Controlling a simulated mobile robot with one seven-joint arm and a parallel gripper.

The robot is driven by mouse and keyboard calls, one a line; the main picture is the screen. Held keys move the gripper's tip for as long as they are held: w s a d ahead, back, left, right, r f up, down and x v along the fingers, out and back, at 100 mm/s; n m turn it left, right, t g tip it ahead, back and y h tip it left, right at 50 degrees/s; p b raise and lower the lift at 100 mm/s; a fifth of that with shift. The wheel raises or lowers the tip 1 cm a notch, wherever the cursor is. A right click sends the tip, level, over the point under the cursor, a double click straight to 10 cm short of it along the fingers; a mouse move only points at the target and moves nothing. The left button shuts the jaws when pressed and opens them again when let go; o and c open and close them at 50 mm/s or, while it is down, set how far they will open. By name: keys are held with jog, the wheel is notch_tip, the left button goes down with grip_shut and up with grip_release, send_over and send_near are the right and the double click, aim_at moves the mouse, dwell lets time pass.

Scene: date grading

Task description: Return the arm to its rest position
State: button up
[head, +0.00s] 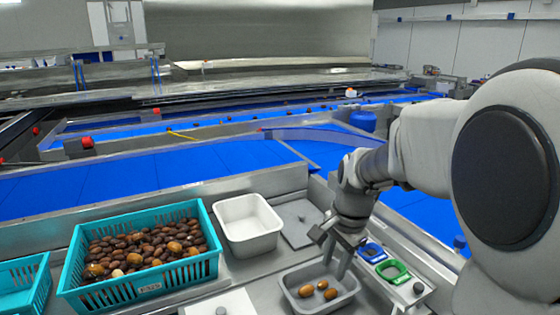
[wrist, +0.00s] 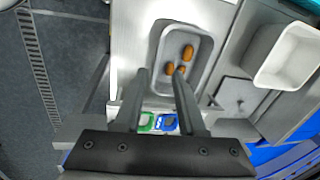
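My gripper (head: 333,268) hangs over the grey tray (head: 288,297) at the lower right of the head view, pointing down. Its two fingers stand apart with nothing between them in the wrist view (wrist: 161,74). The tray also shows in the wrist view (wrist: 208,52), beyond the fingertips. Three brown dates (head: 306,291) lie in the tray; they also show in the wrist view (wrist: 188,52). The arm reaches in from the right side of the head view. No rest position is marked in either view.
A teal crate (head: 140,290) full of dates stands at left, with another teal crate (head: 42,285) beside it. An empty white bin (head: 250,243) stands behind the tray. Blue (head: 371,252) and green (head: 393,271) frames lie right of the gripper. Blue conveyors (head: 150,175) run behind.

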jog(key=s+r+n+t+p, duration=0.3)
jog(key=s+r+n+p, duration=0.4)
jog(key=s+r+n, duration=0.4)
jog(key=s+d+r, duration=0.1)
jog(key=s+r, duration=0.4)
jog(key=s, duration=0.3)
jog(key=shift+n+t+h, duration=0.4)
